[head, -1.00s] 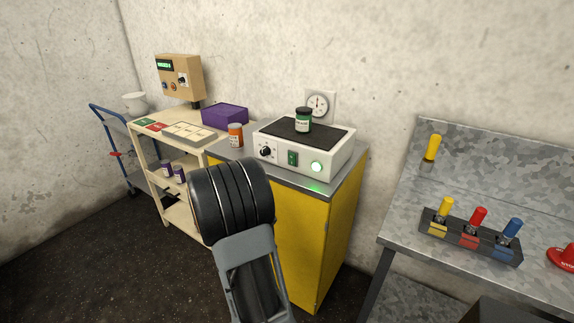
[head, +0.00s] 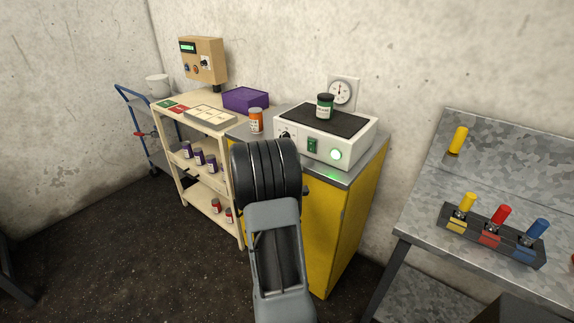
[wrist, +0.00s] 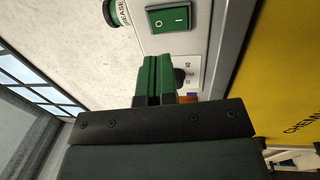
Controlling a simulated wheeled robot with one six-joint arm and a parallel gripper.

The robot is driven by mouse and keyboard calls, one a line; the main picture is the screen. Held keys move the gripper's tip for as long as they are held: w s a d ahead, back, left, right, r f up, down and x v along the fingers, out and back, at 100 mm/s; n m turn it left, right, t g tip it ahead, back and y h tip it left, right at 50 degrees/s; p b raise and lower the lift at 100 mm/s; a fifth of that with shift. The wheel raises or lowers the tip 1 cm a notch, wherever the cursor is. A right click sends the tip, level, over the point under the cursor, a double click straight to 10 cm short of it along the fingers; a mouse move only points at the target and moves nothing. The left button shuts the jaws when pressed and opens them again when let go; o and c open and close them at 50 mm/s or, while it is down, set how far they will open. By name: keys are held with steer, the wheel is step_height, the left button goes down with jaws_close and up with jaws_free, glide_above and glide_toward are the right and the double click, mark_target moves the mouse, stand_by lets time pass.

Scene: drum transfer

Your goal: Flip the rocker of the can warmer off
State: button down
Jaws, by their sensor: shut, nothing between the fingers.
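The can warmer (head: 352,150) is a white box with a dark top plate on the yellow cabinet. Its green rocker (head: 312,146) sits on the front between a black knob (head: 286,136) and a lit green lamp (head: 336,155). In the wrist view the rocker (wrist: 168,18) shows its O and I marks. My gripper (wrist: 156,60) is shut and empty, its green fingertips close to the warmer's front, below the rocker in that picture and beside the partly hidden knob. I cannot tell whether they touch the panel. My arm hides the gripper in the head view.
A green-labelled can (head: 325,106) stands on the warmer. An orange jar (head: 256,121) and a purple box (head: 245,99) are to its left. The yellow cabinet (head: 350,215) is below; a grey bench (head: 480,235) with coloured handles stands right.

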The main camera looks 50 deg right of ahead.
mark_target(310, 143)
steer(key=d, duration=0.5)
steer(key=d+r, duration=0.1)
steer(key=d, duration=0.1)
steer(key=shift+d+p, duration=0.15)
steer(key=shift+p, duration=0.15)
